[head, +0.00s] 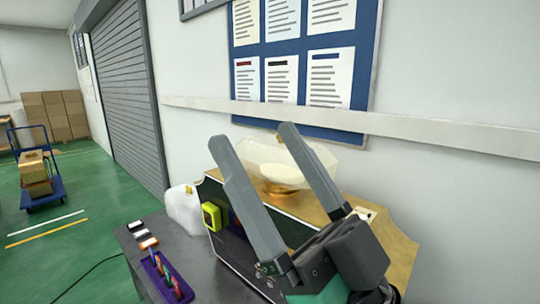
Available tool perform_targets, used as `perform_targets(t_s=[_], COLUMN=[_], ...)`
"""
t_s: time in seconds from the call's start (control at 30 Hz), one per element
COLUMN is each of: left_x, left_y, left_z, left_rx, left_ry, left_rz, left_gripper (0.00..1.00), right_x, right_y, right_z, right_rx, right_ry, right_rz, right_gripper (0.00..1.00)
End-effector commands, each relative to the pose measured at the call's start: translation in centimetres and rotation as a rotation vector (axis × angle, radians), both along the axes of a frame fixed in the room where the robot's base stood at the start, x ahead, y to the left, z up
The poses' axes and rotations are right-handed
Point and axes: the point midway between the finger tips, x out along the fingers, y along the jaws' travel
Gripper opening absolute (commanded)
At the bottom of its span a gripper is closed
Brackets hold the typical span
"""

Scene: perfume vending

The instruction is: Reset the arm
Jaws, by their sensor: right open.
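My right gripper (258,160) is in the foreground of the head view, its two long grey fingers spread wide and pointing up. It is open, and nothing is between the fingertips. Behind it stands a wooden-topped machine (396,247) with a dark front. A clear faceted cover (262,152) with a pale round item (290,175) and a gold base sits on top. The fingers hide part of the machine and the cover. I cannot tell whether the fingers touch them. My left gripper is not in view.
A dark table (195,250) carries a purple tray (160,278) with several small coloured items. Small boxes (147,243) and a white translucent container (183,208) are near the machine. A notice board (300,60) hangs on the wall. A blue cart (42,190) stands on the green floor.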

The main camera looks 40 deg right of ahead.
Motion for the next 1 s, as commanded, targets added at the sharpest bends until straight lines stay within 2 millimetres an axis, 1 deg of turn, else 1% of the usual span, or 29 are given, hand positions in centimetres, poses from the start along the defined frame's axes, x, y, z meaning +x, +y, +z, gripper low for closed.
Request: perform_targets(t_s=[0.07, 0.3, 0.37, 0.47, 0.57, 0.6, 0.67, 0.7, 0.77, 0.8, 0.97, 1.0], left_x=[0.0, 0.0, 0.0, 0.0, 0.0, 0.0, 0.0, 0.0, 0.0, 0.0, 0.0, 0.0], left_y=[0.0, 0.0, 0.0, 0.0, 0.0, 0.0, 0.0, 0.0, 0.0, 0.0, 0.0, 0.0], left_z=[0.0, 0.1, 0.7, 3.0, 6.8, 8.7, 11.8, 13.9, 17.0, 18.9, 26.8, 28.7], left_rx=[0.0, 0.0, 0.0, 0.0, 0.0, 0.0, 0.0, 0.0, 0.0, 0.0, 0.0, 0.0], left_ry=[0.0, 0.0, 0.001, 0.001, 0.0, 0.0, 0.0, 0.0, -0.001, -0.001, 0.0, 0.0], left_rz=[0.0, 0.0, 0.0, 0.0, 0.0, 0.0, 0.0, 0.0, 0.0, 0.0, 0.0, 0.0], left_gripper=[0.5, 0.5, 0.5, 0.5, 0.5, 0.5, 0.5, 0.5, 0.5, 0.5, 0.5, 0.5], right_x=[-0.5, -0.4, -0.4, -0.4, -0.3, -0.3, -0.3, -0.3, -0.3, -0.3, -0.3, -0.3], right_y=[0.3, 0.2, 0.2, 0.2, 0.2, 0.2, 0.2, 0.2, 0.2, 0.2, 0.2, 0.2], right_z=[0.6, 0.6, 1.2, 3.4, 7.2, 9.1, 12.2, 14.3, 17.4, 19.3, 27.2, 29.1], right_rx=[0.009, 0.008, 0.008, 0.007, 0.007, 0.007, 0.007, 0.006, 0.006, 0.006, 0.006, 0.006], right_ry=[-0.016, -0.014, -0.013, -0.013, -0.013, -0.012, -0.012, -0.012, -0.012, -0.012, -0.012, -0.012], right_rz=[0.012, 0.01, 0.01, 0.009, 0.009, 0.009, 0.009, 0.009, 0.009, 0.009, 0.009, 0.009], right_gripper=[0.86, 0.86, 0.86, 0.86, 0.86, 0.86, 0.86, 0.86, 0.86, 0.86, 0.86, 0.86])
